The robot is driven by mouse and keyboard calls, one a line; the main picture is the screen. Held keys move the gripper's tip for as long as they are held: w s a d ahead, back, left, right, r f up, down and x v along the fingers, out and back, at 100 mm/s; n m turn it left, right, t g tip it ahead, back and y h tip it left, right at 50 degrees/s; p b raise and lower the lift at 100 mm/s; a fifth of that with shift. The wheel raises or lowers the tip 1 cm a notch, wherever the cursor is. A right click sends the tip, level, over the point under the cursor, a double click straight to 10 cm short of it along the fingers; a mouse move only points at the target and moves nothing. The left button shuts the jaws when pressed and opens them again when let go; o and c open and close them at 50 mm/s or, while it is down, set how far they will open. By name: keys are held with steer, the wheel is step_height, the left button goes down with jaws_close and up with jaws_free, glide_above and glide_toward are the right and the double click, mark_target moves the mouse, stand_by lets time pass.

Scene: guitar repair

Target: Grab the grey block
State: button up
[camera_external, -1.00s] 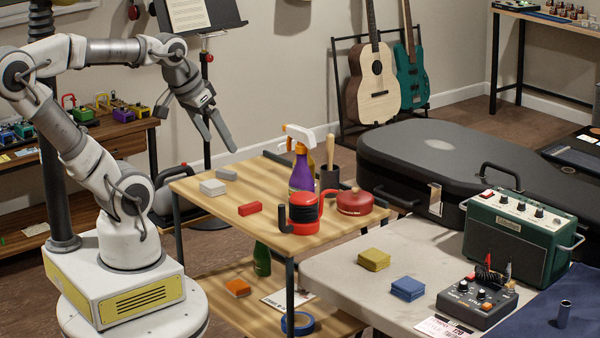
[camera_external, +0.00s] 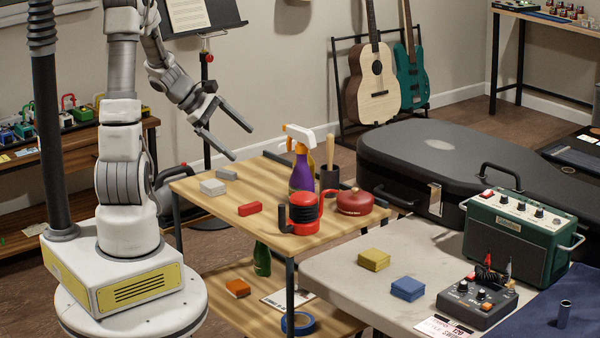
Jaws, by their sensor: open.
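A small grey block (camera_external: 226,174) lies near the back left edge of the small wooden table (camera_external: 320,235). A paler grey, squarish block (camera_external: 212,187) lies just in front of it, to its left. My gripper (camera_external: 242,144) is open and empty, with its fingers spread. In the picture it is above and slightly to the right of the grey block, apart from it. Its exact distance from the block is hard to tell.
On the same table are a red block (camera_external: 250,209), a purple spray bottle (camera_external: 301,172), a red-and-black mug-like item (camera_external: 304,213), a dark cup (camera_external: 330,181) and a red round pot (camera_external: 353,202). A sheet-music stand (camera_external: 198,17) rises behind. The table's left front is clear.

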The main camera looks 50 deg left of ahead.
steer(key=a+f+n+t+y, duration=0.1)
steer(key=a+f+n+t, duration=0.1)
steer(key=a+f+n, duration=0.3)
steer(key=a+n+t+y, duration=0.1)
steer(key=a+n, duration=0.2)
steer(key=a, duration=0.5)
steer(key=n+t+y+p, duration=0.1)
steer(key=n+t+y, duration=0.15)
steer(key=n, duration=0.45)
glide_toward(223, 173)
steer(key=w, duration=0.1)
steer(key=w+b, duration=0.1)
steer(key=w+f+g, duration=0.1)
steer(key=shift+w+d+y, duration=0.25)
steer(key=shift+d+y, duration=0.1)
steer(key=shift+d, duration=0.05)
steer(key=x, duration=0.2)
steer(key=b+x, duration=0.1)
steer(key=x, duration=0.2)
steer(key=shift+a, duration=0.2)
steer(key=c, duration=1.2)
